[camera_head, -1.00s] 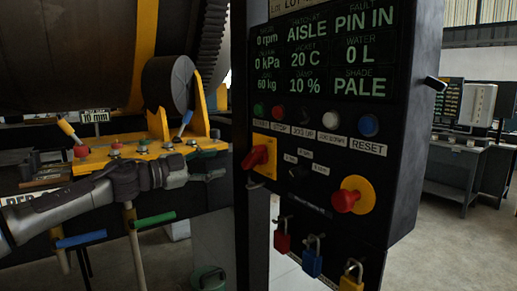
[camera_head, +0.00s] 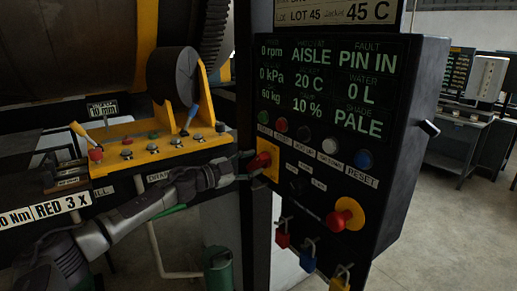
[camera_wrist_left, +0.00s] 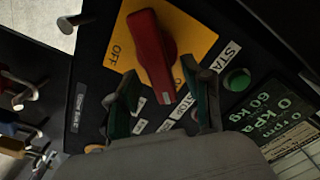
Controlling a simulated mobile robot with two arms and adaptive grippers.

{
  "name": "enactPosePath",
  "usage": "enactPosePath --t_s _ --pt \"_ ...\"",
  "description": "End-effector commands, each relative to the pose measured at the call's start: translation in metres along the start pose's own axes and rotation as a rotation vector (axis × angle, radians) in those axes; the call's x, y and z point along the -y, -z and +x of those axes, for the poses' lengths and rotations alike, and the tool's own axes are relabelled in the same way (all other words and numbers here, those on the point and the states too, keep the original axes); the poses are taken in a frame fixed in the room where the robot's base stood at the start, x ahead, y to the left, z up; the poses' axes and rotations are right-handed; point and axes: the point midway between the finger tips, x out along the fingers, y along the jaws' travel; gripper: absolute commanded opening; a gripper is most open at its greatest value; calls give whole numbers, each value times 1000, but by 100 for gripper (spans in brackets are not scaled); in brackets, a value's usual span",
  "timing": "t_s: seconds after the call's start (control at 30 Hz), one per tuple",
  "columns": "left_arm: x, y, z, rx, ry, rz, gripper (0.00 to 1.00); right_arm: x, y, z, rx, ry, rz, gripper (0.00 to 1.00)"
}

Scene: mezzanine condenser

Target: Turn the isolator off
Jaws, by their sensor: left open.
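The isolator is a red rotary handle (camera_head: 261,161) on a yellow plate (camera_head: 272,171) at the left side of the dark control panel (camera_head: 380,190). In the left wrist view the red handle (camera_wrist_left: 152,55) runs roughly along the picture's height, slightly tilted, and an OFF label shows on the yellow plate (camera_wrist_left: 194,38) to its left. My left gripper (camera_head: 248,164) is open just left of the handle. In the wrist view its fingers (camera_wrist_left: 166,104) lie apart, with the handle's lower end between them in the picture; I cannot tell whether they touch it. My right gripper is not in view.
A red emergency button (camera_head: 338,220) on a yellow disc sits lower right on the panel. A row of push buttons, including a green one (camera_wrist_left: 237,80), is close by. Coloured padlocks (camera_head: 308,256) hang below. A yellow lever bracket (camera_head: 150,145) stands left.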

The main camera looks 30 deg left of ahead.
Motion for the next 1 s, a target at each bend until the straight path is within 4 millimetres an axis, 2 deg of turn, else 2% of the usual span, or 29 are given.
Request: enactPosePath --t_s 0.1,0.2,0.57,0.83,0.87,1.0 --pt "1 1 17 -2 2 -3 50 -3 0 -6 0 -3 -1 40" --pt "0 0 24 -1 0 -1 50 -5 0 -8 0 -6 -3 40" --pt "-1 -1 28 0 -1 1 48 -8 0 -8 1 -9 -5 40" --pt "-1 -1 28 0 -1 0 3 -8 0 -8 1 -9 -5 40" --pt "-1 -1 28 0 -1 0 0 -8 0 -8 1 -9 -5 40" --pt "-1 -1 28 0 -1 1 0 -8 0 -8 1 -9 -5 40"
